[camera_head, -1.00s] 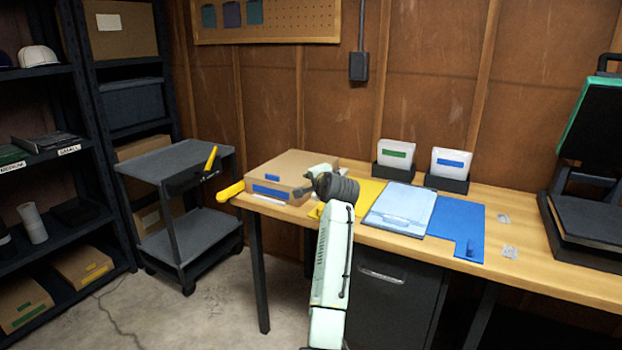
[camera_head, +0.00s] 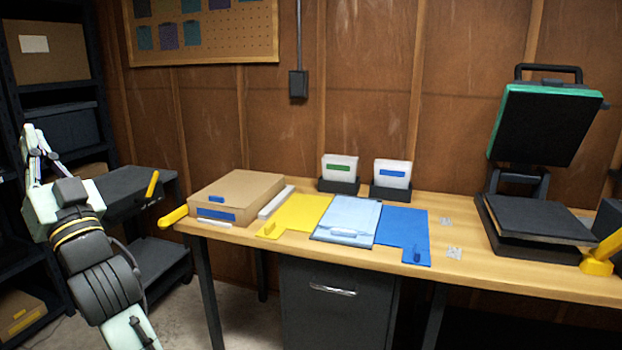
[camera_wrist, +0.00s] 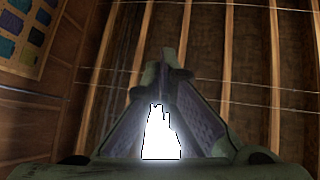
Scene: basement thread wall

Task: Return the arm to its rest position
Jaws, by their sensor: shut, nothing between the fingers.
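My arm is raised at the left of the head view, with my pale green and black gripper (camera_head: 36,140) pointing up in front of the shelf and the cart. It is clear of the table and holds nothing. In the wrist view my gripper (camera_wrist: 163,75) has its fingers converged and meeting at the tips, against wooden wall studs and ceiling beams. A bright white patch shows between the lower parts of the fingers.
The wooden table (camera_head: 465,275) bears a cardboard box (camera_head: 240,190), yellow and blue mats, a pale folded item (camera_head: 347,218) and a heat press (camera_head: 540,220). A grey cart (camera_head: 150,185) and dark shelf (camera_head: 55,85) stand at left, close behind my arm.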

